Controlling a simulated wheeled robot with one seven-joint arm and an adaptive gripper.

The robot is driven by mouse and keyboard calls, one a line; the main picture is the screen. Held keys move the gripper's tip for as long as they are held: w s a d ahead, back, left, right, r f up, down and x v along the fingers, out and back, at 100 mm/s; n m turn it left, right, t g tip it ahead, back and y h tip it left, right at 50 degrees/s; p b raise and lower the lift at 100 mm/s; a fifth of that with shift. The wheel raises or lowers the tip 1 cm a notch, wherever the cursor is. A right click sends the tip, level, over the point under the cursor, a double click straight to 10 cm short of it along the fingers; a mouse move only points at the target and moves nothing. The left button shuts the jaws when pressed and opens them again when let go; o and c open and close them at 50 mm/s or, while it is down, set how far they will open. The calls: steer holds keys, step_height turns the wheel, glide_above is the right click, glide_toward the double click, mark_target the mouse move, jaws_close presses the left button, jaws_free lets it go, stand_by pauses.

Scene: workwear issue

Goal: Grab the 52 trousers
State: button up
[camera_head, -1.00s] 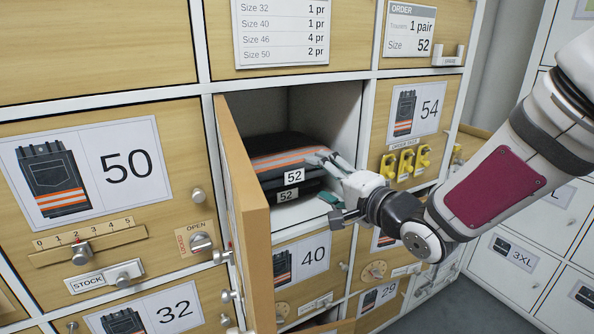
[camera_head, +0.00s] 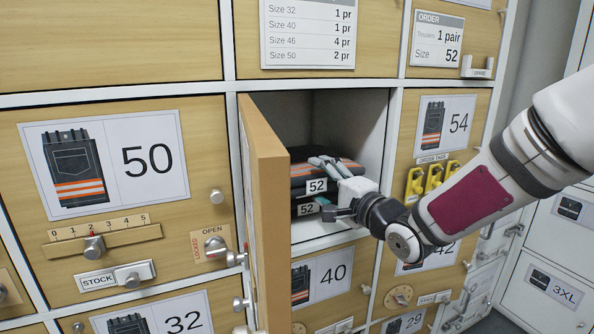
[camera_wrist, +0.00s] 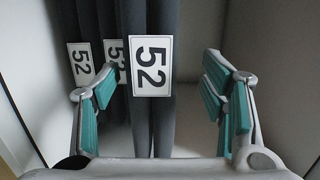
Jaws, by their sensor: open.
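The dark folded trousers with orange stripes (camera_head: 303,169) lie stacked in the open compartment, with white tags reading 52 on their front edges. In the wrist view the trousers (camera_wrist: 164,125) appear as dark upright bands with three 52 tags, the nearest tag large and central. My gripper (camera_head: 328,164) is at the mouth of the compartment, right in front of the stack. In the wrist view my gripper (camera_wrist: 160,98) is open, its teal-padded fingers apart with the nearest tagged trousers between them. Whether a pad touches cloth, I cannot tell.
The compartment's wooden door (camera_head: 268,210) stands open on the left, close to the stack. The compartment walls (camera_head: 372,125) bound the space. An order card (camera_head: 436,42) above right reads trousers, 1 pair, size 52. Yellow order tags (camera_head: 433,176) hang right of the compartment.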

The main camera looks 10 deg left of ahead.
mark_target(297, 166)
steer(key=w+a+b, duration=0.1)
steer(key=w+a+f+b, duration=0.1)
steer(key=a, duration=0.1)
steer(key=shift+w+a, duration=0.15)
steer(key=shift+w, duration=0.25)
steer(key=shift+w+a+r, duration=0.15)
steer(key=shift+w+a, duration=0.05)
steer(key=shift+w, duration=0.05)
jaws_close()
steer(key=shift+r, duration=0.1)
